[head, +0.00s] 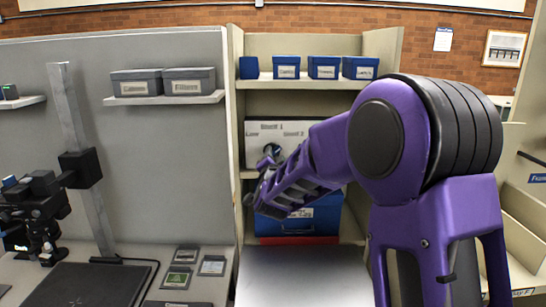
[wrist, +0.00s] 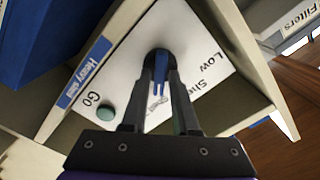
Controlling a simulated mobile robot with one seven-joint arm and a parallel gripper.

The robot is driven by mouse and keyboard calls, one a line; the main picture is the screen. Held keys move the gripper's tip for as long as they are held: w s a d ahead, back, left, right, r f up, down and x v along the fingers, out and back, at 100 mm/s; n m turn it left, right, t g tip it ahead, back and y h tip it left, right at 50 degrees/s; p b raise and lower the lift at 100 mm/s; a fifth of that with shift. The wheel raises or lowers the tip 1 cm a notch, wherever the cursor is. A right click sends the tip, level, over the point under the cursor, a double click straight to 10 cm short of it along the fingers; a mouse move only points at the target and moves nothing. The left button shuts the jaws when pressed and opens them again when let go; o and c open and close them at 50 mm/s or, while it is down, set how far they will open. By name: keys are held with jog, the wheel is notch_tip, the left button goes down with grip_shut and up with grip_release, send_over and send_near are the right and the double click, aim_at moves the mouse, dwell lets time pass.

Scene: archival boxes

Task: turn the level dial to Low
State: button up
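The white panel (wrist: 205,35) carries printed words, with "Low" readable at its upper right in the wrist view. The level dial (wrist: 160,68) shows as a dark round base with a blue grip part. My gripper (wrist: 160,62) reaches the panel, its two dark fingertips on either side of the blue part with no clear gap, so it looks shut on it. The fingers hide much of the dial and its pointing direction. A green button (wrist: 107,111) sits beside the word "Go". In the head view, the panel (head: 305,130) is partly hidden by my arm.
The panel sits in a shelf bay with side walls close by. Blue boxes (head: 325,67) stand on the shelf above, and a large blue box (head: 300,220) is below. Grey boxes (head: 188,80) are on the left shelf. A grey surface (head: 300,275) lies in front.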

grip_shut()
jog(key=shift+n, duration=0.3)
jog(key=n, duration=1.9)
jog(key=shift+a+r, duration=0.15)
jog(key=shift+a, duration=0.15)
jog(key=shift+n, duration=0.3)
jog(key=shift+o, duration=2)
grip_release()
